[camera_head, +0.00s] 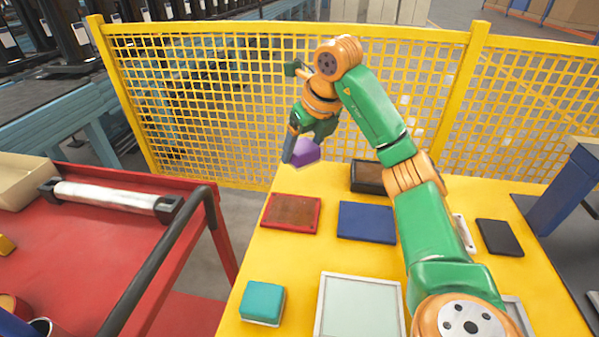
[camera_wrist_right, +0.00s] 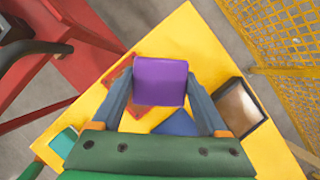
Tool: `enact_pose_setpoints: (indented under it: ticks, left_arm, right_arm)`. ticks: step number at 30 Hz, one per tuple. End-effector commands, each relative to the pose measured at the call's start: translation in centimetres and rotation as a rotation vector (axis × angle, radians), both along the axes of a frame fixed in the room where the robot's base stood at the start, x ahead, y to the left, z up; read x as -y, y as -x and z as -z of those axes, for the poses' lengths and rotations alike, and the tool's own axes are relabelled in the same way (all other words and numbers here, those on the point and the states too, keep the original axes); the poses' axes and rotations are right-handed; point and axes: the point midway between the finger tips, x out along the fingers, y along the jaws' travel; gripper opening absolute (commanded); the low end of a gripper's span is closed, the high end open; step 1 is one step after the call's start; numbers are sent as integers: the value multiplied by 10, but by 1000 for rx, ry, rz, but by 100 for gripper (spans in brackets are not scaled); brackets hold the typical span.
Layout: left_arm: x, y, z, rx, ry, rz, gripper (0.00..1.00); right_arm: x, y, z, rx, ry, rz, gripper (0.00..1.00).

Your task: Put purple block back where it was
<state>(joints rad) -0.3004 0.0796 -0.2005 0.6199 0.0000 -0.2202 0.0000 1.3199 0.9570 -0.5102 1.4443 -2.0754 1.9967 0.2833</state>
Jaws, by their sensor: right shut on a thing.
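The purple block (camera_head: 306,152) is held in my right gripper (camera_head: 296,148), above the far left part of the yellow table. In the right wrist view the purple block (camera_wrist_right: 160,81) sits between the two fingers of the gripper (camera_wrist_right: 160,97), which is shut on it. Below it on the table is a red tray (camera_head: 291,229) with a brown inside, partly hidden behind the block in the wrist view. A blue mat (camera_head: 366,222) lies to its right. A teal block (camera_head: 262,302) stands at the table's near left. My left gripper is not in view.
A dark-rimmed brown tray (camera_head: 368,177) lies at the table's far edge. A pale tray (camera_head: 360,305) lies at the front and a black pad (camera_head: 499,237) at the right. A yellow mesh fence (camera_head: 215,95) stands behind; a red cart (camera_head: 110,235) stands left.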

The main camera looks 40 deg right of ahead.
Motion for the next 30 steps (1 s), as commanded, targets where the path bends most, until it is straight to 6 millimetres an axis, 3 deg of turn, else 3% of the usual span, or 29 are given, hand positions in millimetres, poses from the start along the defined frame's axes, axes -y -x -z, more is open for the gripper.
enact_pose_setpoints:
  ticks: [3,9,15,19,30]
  left_arm:
    - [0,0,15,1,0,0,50]
    - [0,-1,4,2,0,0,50]
    - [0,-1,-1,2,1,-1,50]
    - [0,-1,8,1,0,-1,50]
    - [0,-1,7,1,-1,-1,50]
  right_arm:
    - [22,-23,20,2,-14,-5,16]
    - [53,-45,58,-6,-3,-5,16]
    - [64,-55,74,-3,-2,-6,16]
    - [65,-55,105,-4,1,-8,16]
    - [65,-55,110,-1,2,-6,16]
